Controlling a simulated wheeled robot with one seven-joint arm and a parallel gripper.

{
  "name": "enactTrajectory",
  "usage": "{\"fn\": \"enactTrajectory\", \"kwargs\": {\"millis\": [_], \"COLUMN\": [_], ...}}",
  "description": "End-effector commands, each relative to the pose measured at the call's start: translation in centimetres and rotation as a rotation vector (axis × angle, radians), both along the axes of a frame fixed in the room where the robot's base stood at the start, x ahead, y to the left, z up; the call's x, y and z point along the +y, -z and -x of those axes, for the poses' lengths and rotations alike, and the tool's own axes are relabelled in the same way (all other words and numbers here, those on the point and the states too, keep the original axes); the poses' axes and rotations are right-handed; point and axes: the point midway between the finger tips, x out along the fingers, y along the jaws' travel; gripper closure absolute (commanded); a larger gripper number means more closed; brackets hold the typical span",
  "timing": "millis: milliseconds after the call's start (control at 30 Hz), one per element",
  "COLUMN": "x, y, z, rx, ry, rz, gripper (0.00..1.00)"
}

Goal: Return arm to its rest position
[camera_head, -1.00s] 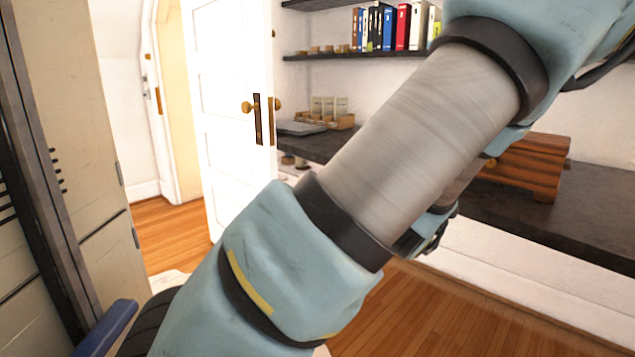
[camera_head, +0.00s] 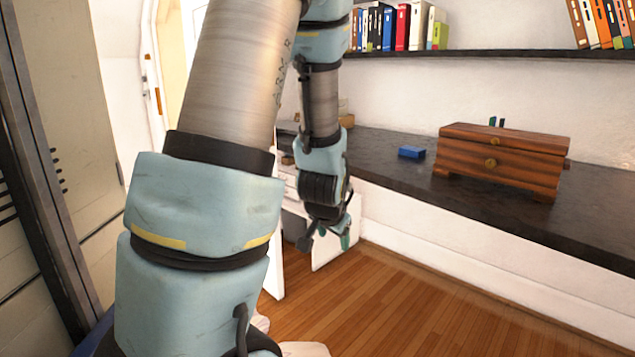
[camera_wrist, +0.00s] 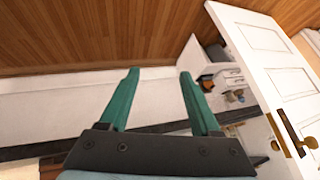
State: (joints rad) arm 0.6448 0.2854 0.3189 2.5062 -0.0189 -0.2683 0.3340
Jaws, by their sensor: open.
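My arm stands upright on the left and centre of the head view, its forearm hanging down on the far side. My gripper (camera_head: 328,240) points down beside the dark counter, above the wooden floor. In the wrist view my gripper (camera_wrist: 158,85) shows two green fingers spread apart with nothing between them. The arm hides much of the door and the left end of the counter.
A dark counter (camera_head: 420,178) runs along the wall, with a wooden chest (camera_head: 500,158) and a small blue box (camera_head: 411,152) on it. A shelf (camera_head: 480,53) of books is above. A white door (camera_wrist: 275,65) stands open in the wrist view. The wooden floor (camera_head: 400,300) at right is clear.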

Motion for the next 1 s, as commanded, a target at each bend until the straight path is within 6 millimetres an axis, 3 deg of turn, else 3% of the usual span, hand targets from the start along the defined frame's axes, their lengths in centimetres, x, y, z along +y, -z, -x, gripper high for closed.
{"fn": "enactTrajectory", "kwargs": {"millis": [33,200,600,1000], "x": [1.8,5.7,10.4,10.2], "y": [-0.2,-0.5,-2.2,-10.4], "z": [1.0,5.1,12.3,12.2], "rx": [0.064,0.26,0.518,0.516], "ry": [-0.075,-0.269,-0.558,-0.548], "rz": [0.028,0.078,0.109,0.106], "gripper": [0.36,0.36,0.36,0.36]}}
